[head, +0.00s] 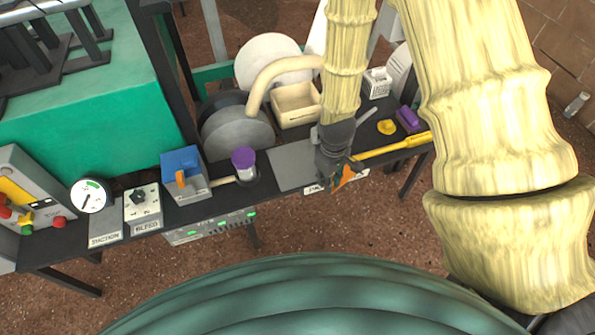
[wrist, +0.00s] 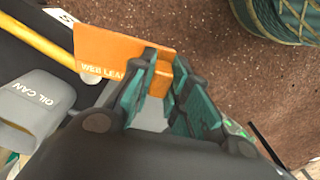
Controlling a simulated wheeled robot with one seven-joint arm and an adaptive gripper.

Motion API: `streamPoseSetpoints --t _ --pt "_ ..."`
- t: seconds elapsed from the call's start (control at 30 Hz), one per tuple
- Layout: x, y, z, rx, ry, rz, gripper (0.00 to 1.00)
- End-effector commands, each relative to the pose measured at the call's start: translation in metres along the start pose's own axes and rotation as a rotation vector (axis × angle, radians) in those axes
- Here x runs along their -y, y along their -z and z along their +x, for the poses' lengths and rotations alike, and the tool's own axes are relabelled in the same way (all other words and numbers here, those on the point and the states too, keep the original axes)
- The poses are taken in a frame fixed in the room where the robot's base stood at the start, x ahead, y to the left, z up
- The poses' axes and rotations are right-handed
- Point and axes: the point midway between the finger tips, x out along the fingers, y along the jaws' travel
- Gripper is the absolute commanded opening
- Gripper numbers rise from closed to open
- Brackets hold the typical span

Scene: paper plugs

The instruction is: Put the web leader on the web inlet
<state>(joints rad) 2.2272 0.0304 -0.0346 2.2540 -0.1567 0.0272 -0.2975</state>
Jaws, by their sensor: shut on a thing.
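The web leader is an orange card (wrist: 115,48) with the printed letters "WEB LEA" showing; the rest of its label is hidden by a finger. My gripper (wrist: 163,72) is shut on the card's right end. In the head view, my gripper (head: 341,173) is at the bench's front edge, beside a grey pad, and the orange card (head: 347,177) shows at its tip. I cannot tell which part is the web inlet; no label for it is readable.
A yellow-handled tool (head: 395,147) lies right of my gripper. To the left stand a purple-topped jar (head: 243,158), a blue box (head: 182,165), a bleed unit (head: 143,207) and a gauge (head: 90,195). A grey oil can (wrist: 38,105) is close in the wrist view. The grey pad (head: 287,165) is bare.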

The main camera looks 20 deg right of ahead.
Motion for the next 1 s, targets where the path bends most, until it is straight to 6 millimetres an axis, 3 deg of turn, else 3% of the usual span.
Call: streamPoseSetpoints --t 0.23,0.8,1.0 --pt "0.001 0.008 0.011 -0.003 0.001 -0.02 0.0" --pt "0.022 0.119 0.021 -0.004 0.0 -0.021 0.0" --pt "0.026 0.147 0.024 -0.003 0.001 -0.018 0.0"
